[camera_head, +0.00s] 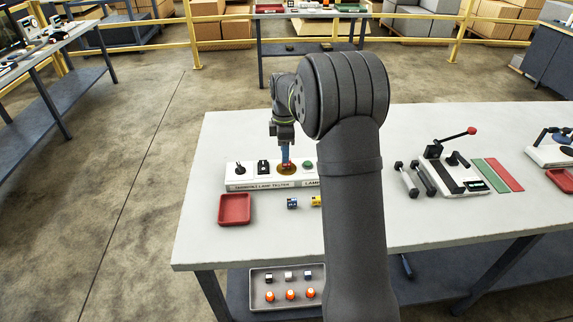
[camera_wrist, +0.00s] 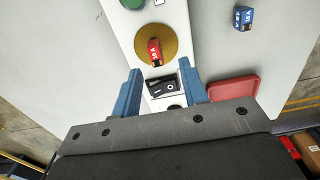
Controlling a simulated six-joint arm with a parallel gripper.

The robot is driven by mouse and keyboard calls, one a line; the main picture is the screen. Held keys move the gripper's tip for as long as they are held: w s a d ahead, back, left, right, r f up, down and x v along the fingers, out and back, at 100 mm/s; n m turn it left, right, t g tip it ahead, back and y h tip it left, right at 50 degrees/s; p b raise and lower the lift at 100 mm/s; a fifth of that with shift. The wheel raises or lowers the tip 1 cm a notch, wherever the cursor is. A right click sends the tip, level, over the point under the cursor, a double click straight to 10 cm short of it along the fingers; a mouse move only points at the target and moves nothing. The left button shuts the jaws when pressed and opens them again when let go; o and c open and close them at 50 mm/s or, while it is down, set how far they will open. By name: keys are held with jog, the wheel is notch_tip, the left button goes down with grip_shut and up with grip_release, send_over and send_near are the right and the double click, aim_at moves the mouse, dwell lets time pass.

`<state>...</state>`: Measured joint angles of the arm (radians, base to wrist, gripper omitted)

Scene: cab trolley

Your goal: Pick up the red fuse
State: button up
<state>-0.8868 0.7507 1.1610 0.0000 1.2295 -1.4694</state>
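The red fuse (camera_wrist: 154,50) stands on a round gold pad (camera_wrist: 174,38) of the white tester block (camera_head: 271,184). In the wrist view it lies just beyond my blue fingertips, roughly centred between them. My gripper (camera_wrist: 159,67) is open, with nothing between its fingers. In the head view my gripper (camera_head: 286,155) points down over the gold pad (camera_head: 287,170), and its fingers largely hide the red fuse there. I cannot tell the exact height of the fingertips above the pad.
A black switch (camera_wrist: 162,87) sits beside the pad, and a green button (camera_head: 308,165) on its other side. A red tray (camera_head: 234,209), a blue fuse (camera_head: 292,202) and a yellow fuse (camera_head: 316,200) lie in front. My arm hides part of the table (camera_head: 225,140).

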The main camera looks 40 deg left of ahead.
jog(key=f, duration=0.5)
jog(key=shift+w+a, duration=0.15)
jog(key=shift+w, duration=0.05)
grip_shut()
jog(key=shift+r, duration=0.2)
